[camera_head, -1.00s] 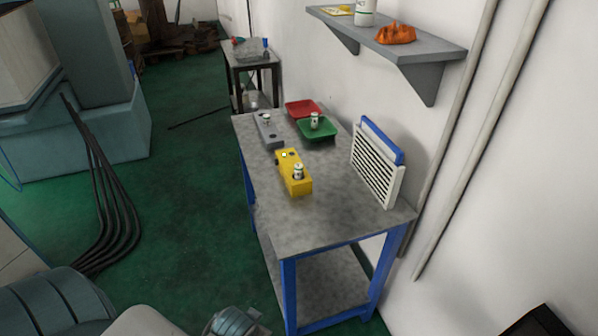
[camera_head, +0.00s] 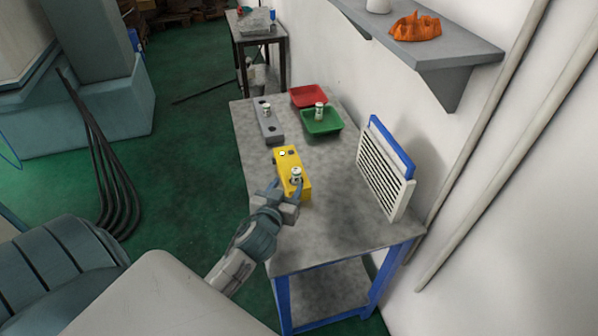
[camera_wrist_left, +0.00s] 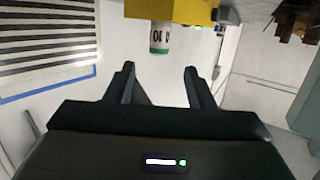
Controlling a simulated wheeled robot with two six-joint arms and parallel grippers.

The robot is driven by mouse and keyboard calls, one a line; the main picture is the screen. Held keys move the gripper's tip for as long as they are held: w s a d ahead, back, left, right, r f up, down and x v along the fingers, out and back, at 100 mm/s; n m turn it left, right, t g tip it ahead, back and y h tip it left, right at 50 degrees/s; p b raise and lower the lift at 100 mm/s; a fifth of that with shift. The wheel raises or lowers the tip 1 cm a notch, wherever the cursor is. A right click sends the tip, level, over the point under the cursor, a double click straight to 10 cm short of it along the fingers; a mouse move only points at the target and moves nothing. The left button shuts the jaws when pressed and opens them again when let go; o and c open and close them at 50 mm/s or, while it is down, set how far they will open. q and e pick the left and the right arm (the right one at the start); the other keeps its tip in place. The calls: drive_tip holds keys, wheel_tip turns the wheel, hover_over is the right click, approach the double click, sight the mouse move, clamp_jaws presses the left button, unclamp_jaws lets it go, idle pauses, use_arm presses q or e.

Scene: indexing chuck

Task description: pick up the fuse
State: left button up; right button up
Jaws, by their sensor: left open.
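A small white fuse with a dark band (camera_head: 297,173) stands upright at the near end of the yellow block (camera_head: 284,158) on the workbench. My left gripper (camera_head: 286,186) is open and empty at the near end of that block, its fingers close to the fuse. In the left wrist view the picture is upside down. The fuse (camera_wrist_left: 160,38) there projects from the yellow block (camera_wrist_left: 170,10), beyond the tips and in line with the gap between the open fingers (camera_wrist_left: 160,72). My right gripper is not in view.
A grey block (camera_head: 270,125) with a small pale cylinder stands farther back. A green tray (camera_head: 334,128) holds another small cylinder; a red tray (camera_head: 309,97) lies behind. A white louvred panel with a blue frame (camera_head: 384,175) stands at the right edge. The bench's near right is clear.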

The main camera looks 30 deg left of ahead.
sight(297, 170)
use_arm(q)
drive_tip(key=x, duration=0.3)
drive_tip(key=shift+r+p, duration=0.1)
drive_tip(key=shift+p, duration=0.2)
drive_tip(key=shift+w+a, duration=0.1)
drive_tip(key=shift+w, duration=0.3)
drive_tip(key=p+x, duration=0.2)
drive_tip(key=x, duration=0.2)
drive_tip(key=shift+w, duration=0.3)
drive_tip(key=shift+w+f, duration=0.1)
drive_tip(key=shift+f, duration=0.15)
drive_tip(key=shift+c, duration=0.2)
drive_tip(key=c, duration=1)
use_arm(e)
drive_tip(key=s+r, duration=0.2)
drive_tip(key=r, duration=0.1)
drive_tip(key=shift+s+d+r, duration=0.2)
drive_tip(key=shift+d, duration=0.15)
